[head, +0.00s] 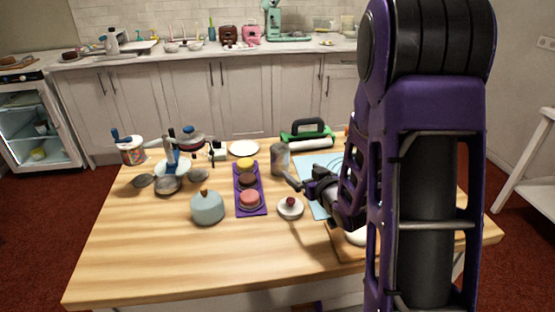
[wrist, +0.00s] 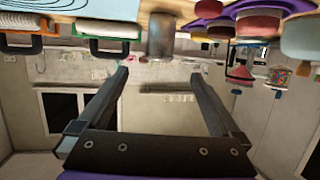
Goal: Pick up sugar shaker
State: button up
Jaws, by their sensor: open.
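The sugar shaker appears to be the grey metallic cylinder (head: 280,160) standing upright on the wooden table, right of the purple tray. It also shows in the upside-down wrist view (wrist: 161,36), at top centre, in line with the gap between my fingers. My gripper (head: 290,183) is open and empty, just in front of the shaker in the head view. In the wrist view my fingertips (wrist: 160,75) lie apart from the shaker's picture, with nothing visible between them. My arm hides the right part of the table.
The purple tray (head: 240,211) holds several small cakes. A saucer (head: 290,212) with a small cake stands close in front of my gripper. A blue dome (head: 207,208) stands front left. A green item with a black handle (head: 307,132) is behind the shaker. The table's front left is clear.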

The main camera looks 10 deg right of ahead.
aim_at(284, 158)
jog(key=x, duration=1.1)
jog(key=shift+w+f+b, duration=0.1)
jog(key=shift+w+b, duration=0.25)
jog(key=shift+r+x, duration=0.2)
jog(key=shift+x, duration=1.15)
jog(key=shift+r+x, duration=0.15)
jog(key=shift+x, duration=1.2)
jog(key=shift+w+a, duration=0.1)
jog(key=shift+a, duration=0.05)
jog(key=c, duration=1.4)
jog(key=shift+c, duration=0.5)
jog(key=shift+r, duration=0.15)
